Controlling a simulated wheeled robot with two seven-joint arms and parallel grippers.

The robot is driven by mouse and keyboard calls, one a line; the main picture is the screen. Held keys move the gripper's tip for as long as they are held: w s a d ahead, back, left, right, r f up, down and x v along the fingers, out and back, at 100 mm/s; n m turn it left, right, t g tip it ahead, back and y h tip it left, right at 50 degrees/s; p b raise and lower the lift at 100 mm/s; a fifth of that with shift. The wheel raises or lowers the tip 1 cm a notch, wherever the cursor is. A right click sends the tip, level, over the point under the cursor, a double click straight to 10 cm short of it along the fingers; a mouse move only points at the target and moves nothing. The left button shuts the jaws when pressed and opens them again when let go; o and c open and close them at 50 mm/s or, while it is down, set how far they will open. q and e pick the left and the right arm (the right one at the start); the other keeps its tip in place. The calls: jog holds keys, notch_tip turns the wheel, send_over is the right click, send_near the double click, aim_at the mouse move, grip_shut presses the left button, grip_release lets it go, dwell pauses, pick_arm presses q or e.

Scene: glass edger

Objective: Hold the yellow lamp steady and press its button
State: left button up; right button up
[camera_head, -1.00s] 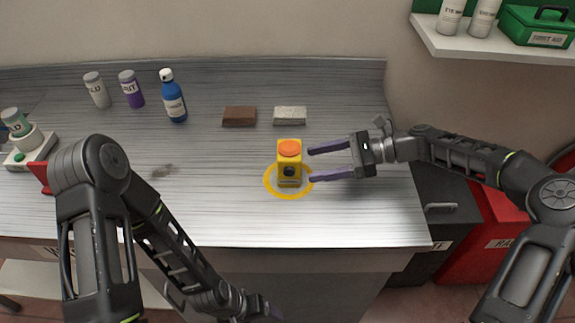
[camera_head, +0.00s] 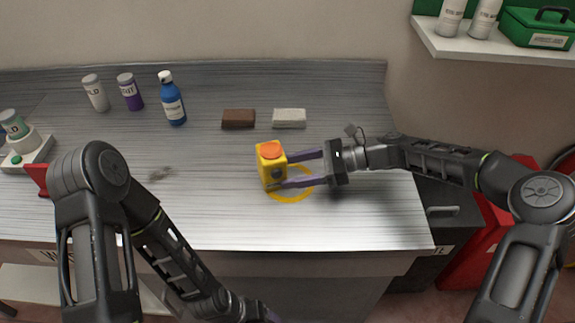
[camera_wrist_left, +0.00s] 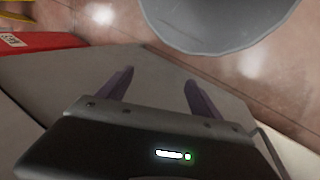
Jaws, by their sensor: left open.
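The yellow lamp (camera_head: 272,173) has an orange button (camera_head: 270,150) on top and a dark round spot on its front. It looks slightly tilted and stands over the left edge of the yellow ring (camera_head: 302,197) on the bench. My right gripper (camera_head: 283,171) comes from the right with its fingers apart, one behind the lamp and one at its front lower edge. I cannot tell whether both touch it. My left gripper (camera_wrist_left: 157,82) is open and empty in the left wrist view, below the bench's front edge; the head view shows little of it.
The grey bench (camera_head: 215,215) is clear around the lamp. A brown block (camera_head: 238,119) and a pale block (camera_head: 289,118) lie behind it. A blue bottle (camera_head: 173,105) and two jars stand back left. A red bin (camera_head: 478,245) is at the right.

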grip_shut()
dwell(0.4)
jog(key=c, duration=1.1)
grip_release()
jog(key=shift+c, duration=0.2)
jog(key=o, duration=1.5)
